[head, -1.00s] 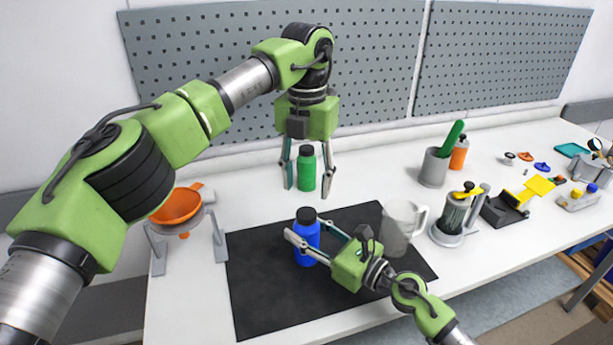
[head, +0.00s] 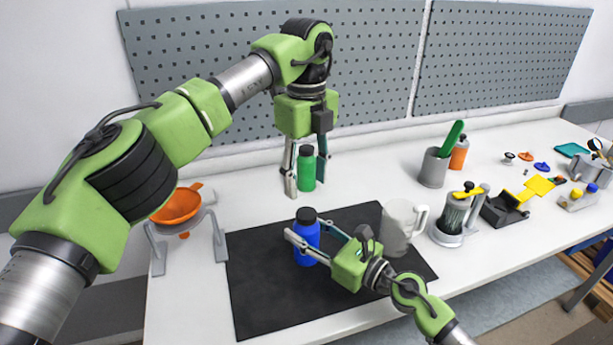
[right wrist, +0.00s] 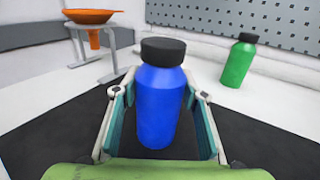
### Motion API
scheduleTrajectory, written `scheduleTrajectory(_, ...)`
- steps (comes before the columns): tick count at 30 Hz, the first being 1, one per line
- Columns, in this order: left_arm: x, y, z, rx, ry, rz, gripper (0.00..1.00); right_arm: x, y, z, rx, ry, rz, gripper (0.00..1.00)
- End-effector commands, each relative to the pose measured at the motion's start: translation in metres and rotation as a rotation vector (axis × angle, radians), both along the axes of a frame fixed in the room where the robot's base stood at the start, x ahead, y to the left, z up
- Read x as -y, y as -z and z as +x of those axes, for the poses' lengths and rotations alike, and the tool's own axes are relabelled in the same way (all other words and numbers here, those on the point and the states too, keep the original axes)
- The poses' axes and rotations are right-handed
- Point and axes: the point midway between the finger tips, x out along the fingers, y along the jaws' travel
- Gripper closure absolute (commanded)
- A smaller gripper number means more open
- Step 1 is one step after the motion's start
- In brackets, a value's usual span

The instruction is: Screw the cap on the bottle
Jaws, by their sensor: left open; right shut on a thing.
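A blue bottle (head: 306,242) with a black cap (head: 306,214) on its top stands upright on the black mat. My right gripper (head: 297,246) is shut on its body; the right wrist view shows the blue bottle (right wrist: 158,108) between the two fingers, its cap (right wrist: 163,51) above them. A green bottle (head: 306,172) with a black cap (head: 306,150) stands upright behind the mat. My left gripper (head: 307,178) is open and points down, its fingers at either side of the green bottle in the head view. I cannot tell whether they touch it.
The black mat (head: 262,290) lies on the white table. An orange funnel (head: 177,206) sits in a stand at left. A grey jug (head: 397,228) stands right of the right gripper. Cups and small parts crowd the table's right side. A pegboard (head: 200,70) is behind.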

Motion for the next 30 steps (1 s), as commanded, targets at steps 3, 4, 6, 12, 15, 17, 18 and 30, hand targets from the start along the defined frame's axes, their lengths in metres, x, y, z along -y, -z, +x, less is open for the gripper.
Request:
scheduleTrajectory(3, 0.000, 0.000, 0.000, 0.000, 0.001, 0.000, 0.53, 0.000, 0.002, -0.001, -0.003, -0.002, -0.002, 1.00)
scheduleTrajectory(4, 0.000, 0.000, 0.000, 0.000, 0.002, 0.000, 0.53, 0.000, 0.002, -0.001, -0.003, -0.002, -0.002, 1.00)
scheduleTrajectory(6, 0.000, 0.002, 0.000, -0.001, 0.002, 0.000, 0.53, 0.000, 0.002, -0.001, -0.003, -0.002, -0.002, 1.00)
scheduleTrajectory(12, 0.000, 0.024, -0.001, -0.003, 0.004, 0.001, 0.53, 0.000, 0.002, -0.001, -0.003, -0.002, -0.002, 1.00)
scheduleTrajectory(15, 0.000, 0.040, -0.001, -0.004, 0.003, 0.000, 0.53, 0.000, 0.002, -0.001, -0.003, -0.002, -0.002, 1.00)
scheduleTrajectory(17, -0.001, 0.049, 0.000, -0.003, 0.003, 0.000, 0.53, 0.000, 0.002, -0.001, -0.003, -0.002, -0.002, 1.00)
scheduleTrajectory(18, 0.000, 0.055, 0.000, -0.003, 0.004, 0.000, 0.53, 0.000, 0.002, -0.001, -0.003, -0.002, -0.002, 1.00)
scheduleTrajectory(30, 0.000, 0.080, 0.000, 0.001, 0.003, 0.001, 0.53, 0.000, 0.002, -0.001, -0.003, -0.001, -0.002, 1.00)
